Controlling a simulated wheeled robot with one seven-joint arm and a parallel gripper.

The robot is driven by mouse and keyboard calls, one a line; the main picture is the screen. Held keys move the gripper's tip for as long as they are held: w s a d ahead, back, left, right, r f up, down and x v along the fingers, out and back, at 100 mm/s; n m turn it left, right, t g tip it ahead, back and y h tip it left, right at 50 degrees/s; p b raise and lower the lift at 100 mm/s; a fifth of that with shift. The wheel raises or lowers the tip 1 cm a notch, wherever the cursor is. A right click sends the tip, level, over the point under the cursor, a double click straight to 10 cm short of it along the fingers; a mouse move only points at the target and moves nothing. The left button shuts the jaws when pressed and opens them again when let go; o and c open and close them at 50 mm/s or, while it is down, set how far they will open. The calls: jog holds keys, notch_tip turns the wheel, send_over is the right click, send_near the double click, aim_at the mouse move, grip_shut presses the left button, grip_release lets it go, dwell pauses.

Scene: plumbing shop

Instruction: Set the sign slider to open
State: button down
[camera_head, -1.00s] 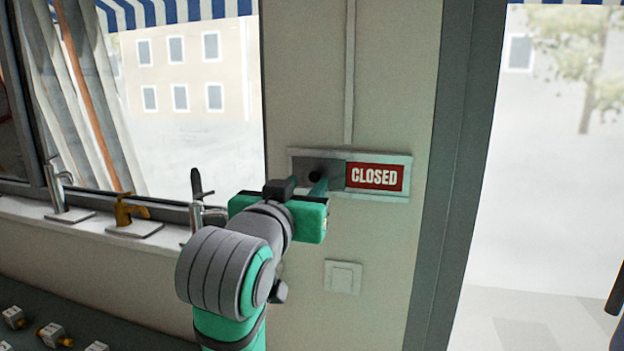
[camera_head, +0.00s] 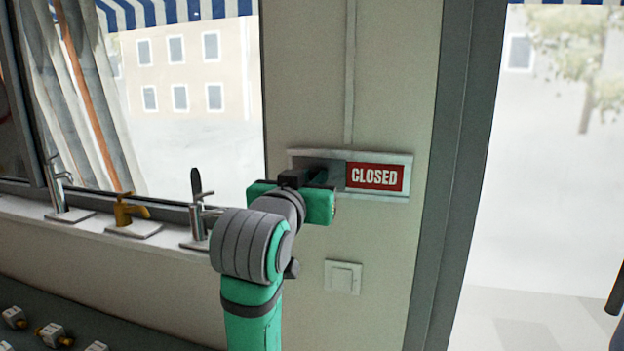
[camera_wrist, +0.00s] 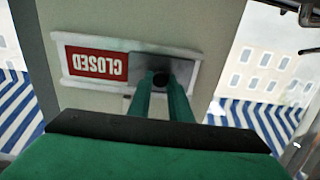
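The sign (camera_head: 378,198) is a pale frame on the wall. Its red panel reading CLOSED (camera_head: 374,177) shows in the right half, and a grey slider plate (camera_head: 334,165) covers the left half. In the wrist view the sign appears upside down, with the dark round slider knob (camera_wrist: 160,79) on the grey plate. My gripper (camera_head: 318,176) is at the plate and hides the knob in the head view. In the wrist view its two green fingers (camera_wrist: 161,84) are apart, with their tips on either side of the knob. I cannot tell whether they touch it.
A light switch (camera_head: 343,277) is on the wall below the sign. Several taps, including a brass one (camera_head: 127,211), stand on the window sill to the left. A dark door frame (camera_head: 455,180) is to the right. The wall around the sign is clear.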

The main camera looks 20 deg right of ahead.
jog(key=s+d, duration=0.2)
jog(key=d, duration=0.1)
jog(key=s+d, duration=0.2)
jog(key=d, duration=0.1)
jog(key=s+d, duration=0.3)
jog(key=d, duration=0.1)
jog(key=shift+d, duration=0.1)
jog(key=c, duration=1.6)
grip_release()
jog(key=shift+c, duration=0.2)
